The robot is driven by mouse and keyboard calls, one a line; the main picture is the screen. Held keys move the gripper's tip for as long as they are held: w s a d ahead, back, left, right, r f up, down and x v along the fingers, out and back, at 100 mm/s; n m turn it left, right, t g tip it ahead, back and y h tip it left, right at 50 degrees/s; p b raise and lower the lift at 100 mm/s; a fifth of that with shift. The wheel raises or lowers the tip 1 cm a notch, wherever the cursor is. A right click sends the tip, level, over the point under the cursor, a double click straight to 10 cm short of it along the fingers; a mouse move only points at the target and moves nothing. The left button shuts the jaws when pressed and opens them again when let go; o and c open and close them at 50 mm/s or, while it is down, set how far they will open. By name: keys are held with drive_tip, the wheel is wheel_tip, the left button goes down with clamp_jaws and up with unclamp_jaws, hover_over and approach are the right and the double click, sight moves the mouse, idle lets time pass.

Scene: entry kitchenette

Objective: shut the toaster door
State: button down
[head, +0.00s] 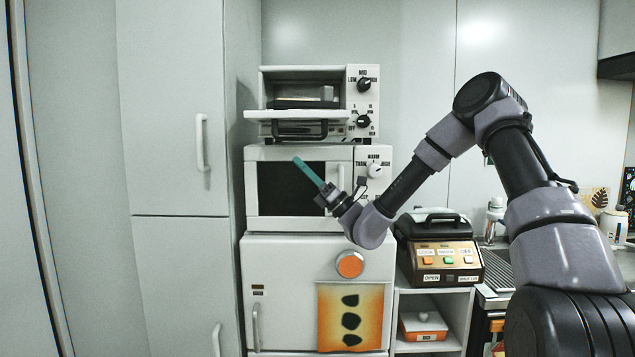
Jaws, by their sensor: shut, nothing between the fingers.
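The white toaster oven (262,90) stands on top of the microwave in the head view. Its door (262,115) is folded down to about level, so the dark inside shows. The door's black handle (298,137) hangs at its front edge. My gripper (297,161) has teal fingers that are shut and empty. The fingers point up and to the left, in front of the microwave's dark window. Their tips appear a little below the door handle, with a visible gap in the picture. I cannot tell how far apart they are in depth.
The microwave (250,190) sits on a small white fridge (290,262). A tall cabinet (170,110) stands close on the left. A black-topped cooker (442,262) stands on a low shelf at right. My arm crosses the right side.

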drive_tip(key=shift+w+r, duration=0.3)
drive_tip(key=shift+r, duration=0.65)
drive_tip(key=shift+w+r, duration=0.25)
drive_tip(key=shift+r, duration=0.7)
drive_tip(key=shift+r, duration=0.1)
